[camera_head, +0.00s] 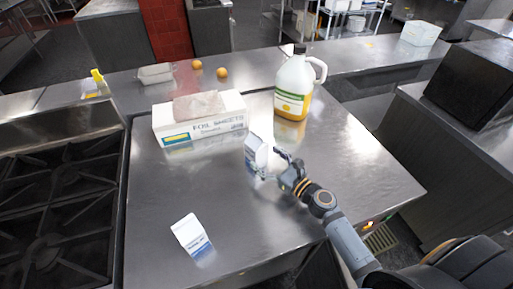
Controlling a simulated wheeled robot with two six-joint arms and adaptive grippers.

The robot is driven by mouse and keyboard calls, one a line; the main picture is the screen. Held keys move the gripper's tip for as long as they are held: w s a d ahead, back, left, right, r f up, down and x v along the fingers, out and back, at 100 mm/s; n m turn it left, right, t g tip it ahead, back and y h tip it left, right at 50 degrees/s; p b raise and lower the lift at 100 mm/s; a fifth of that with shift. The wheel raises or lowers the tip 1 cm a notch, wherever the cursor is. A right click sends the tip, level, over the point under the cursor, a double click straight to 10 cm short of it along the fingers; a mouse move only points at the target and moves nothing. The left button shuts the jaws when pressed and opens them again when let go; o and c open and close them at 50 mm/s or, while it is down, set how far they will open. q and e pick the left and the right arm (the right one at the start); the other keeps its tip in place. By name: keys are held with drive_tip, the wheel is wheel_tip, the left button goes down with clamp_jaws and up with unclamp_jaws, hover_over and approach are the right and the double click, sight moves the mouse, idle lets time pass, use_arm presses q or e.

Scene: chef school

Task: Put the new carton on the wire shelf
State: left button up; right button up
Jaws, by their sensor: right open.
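Two small white-and-blue cartons stand on the steel table. One carton (256,150) is near the middle of the table, right at my right gripper (273,163). The other carton (190,234) stands alone near the front left of the table. Which one is the new carton cannot be told. My right gripper is open, with its fingers at the right side of the middle carton; whether they touch it is unclear. A wire shelf (322,27) with containers on it stands at the back, top centre. My left gripper is out of view.
A foil sheets box (205,126) with a cloth-like packet on top and a large jug (292,92) of yellow liquid stand behind the middle carton. Two round orange-brown items (222,72) and a wrapped tray (156,74) lie farther back. A stove (55,205) borders the left. The table front is mostly clear.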

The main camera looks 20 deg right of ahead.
sight(263, 147)
drive_tip(key=shift+w+a+r, duration=0.1)
drive_tip(key=shift+w, duration=0.25)
drive_tip(key=p+x, duration=0.2)
drive_tip(key=x, duration=0.2)
drive_tip(key=shift+w, duration=0.1)
drive_tip(key=shift+w+f, duration=0.25)
drive_tip(key=shift+f, duration=0.05)
drive_tip(key=shift+s+r, duration=0.1)
drive_tip(key=shift+s, duration=0.05)
drive_tip(key=c, duration=1.6)
clamp_jaws()
drive_tip(key=shift+r, duration=0.35)
wheel_tip(263, 147, up, 3)
drive_tip(key=shift+f+p, duration=0.15)
drive_tip(key=shift+p, duration=0.7)
drive_tip(key=s+a+r+p, duration=0.1)
drive_tip(key=s+a+r, duration=0.1)
drive_tip(key=s+r, duration=0.2)
drive_tip(key=s+a+r+p, duration=0.1)
drive_tip(key=s+a+r, duration=0.1)
drive_tip(key=s+r, duration=0.3)
drive_tip(key=s, duration=0.4)
drive_tip(key=shift+a+r, duration=0.35)
drive_tip(key=shift+a, duration=0.05)
